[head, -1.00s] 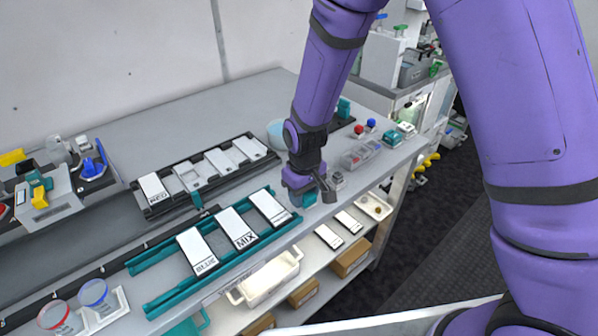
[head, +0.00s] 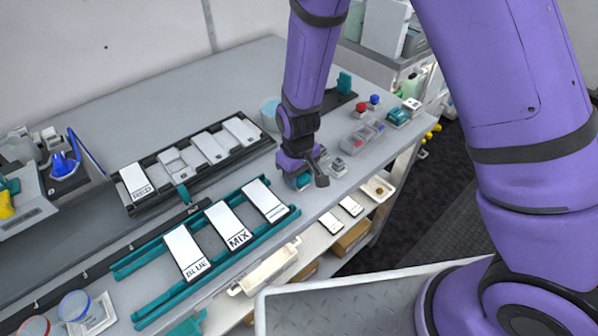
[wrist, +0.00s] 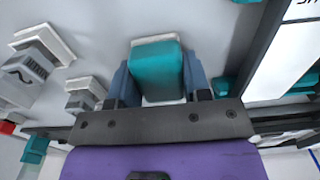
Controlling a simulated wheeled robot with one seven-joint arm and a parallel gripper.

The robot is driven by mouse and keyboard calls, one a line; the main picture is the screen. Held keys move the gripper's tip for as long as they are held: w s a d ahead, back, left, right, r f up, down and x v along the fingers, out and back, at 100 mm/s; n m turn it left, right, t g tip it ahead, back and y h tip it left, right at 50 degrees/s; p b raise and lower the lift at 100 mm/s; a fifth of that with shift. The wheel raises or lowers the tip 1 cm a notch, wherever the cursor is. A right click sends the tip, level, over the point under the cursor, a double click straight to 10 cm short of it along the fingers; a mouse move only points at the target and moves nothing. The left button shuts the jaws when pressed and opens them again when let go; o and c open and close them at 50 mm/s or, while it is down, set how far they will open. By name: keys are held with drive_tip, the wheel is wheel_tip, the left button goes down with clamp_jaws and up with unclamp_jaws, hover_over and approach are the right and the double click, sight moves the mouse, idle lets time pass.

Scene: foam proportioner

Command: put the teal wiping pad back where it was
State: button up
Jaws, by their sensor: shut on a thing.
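The teal wiping pad (wrist: 158,68), a teal block with a white layer along its edge, sits between the two fingers of my gripper (wrist: 157,88) in the wrist view. The fingers are shut on its two sides. In the head view my gripper (head: 303,182) points down at the grey bench top, just beyond the right end of the teal rack (head: 292,212). Only a small teal part of the pad (head: 302,182) shows below it there. I cannot tell whether the pad touches the bench.
Small grey-and-white blocks (head: 338,167) stand close right of my gripper. Clear bins (head: 364,135) lie behind them. The teal rack holds white plates labelled BLUE (head: 187,252) and MIX (head: 228,227); a black rack (head: 262,140) stands behind. The bench's front edge is near.

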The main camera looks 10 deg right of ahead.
drive_tip(key=o, duration=0.9)
drive_tip(key=shift+f, duration=0.1)
drive_tip(key=d+r+m, duration=0.1)
drive_tip(key=d+r, duration=0.2)
drive_tip(key=r, duration=0.7)
drive_tip(key=d+r, duration=0.3)
drive_tip(key=r, duration=0.8)
drive_tip(key=s+d+r+m+t+y, duration=0.1)
drive_tip(key=s+d+r+m+t, duration=0.1)
drive_tip(key=s+d+r, duration=0.35)
drive_tip(key=s+d+r+m+t, duration=0.1)
drive_tip(key=s+d+r+m, duration=0.15)
drive_tip(key=d+r, duration=0.55)
drive_tip(key=s+d+r+t, duration=0.1)
drive_tip(key=s+d+r, duration=0.1)
drive_tip(key=s, duration=0.3)
drive_tip(key=s+d+r+m+t+h, duration=0.1)
drive_tip(key=s+d+r, duration=0.1)
drive_tip(key=s, duration=0.3)
drive_tip(key=shift+s+d+r, duration=0.15)
drive_tip(key=shift+s+d, duration=0.15)
drive_tip(key=shift+d, duration=0.25)
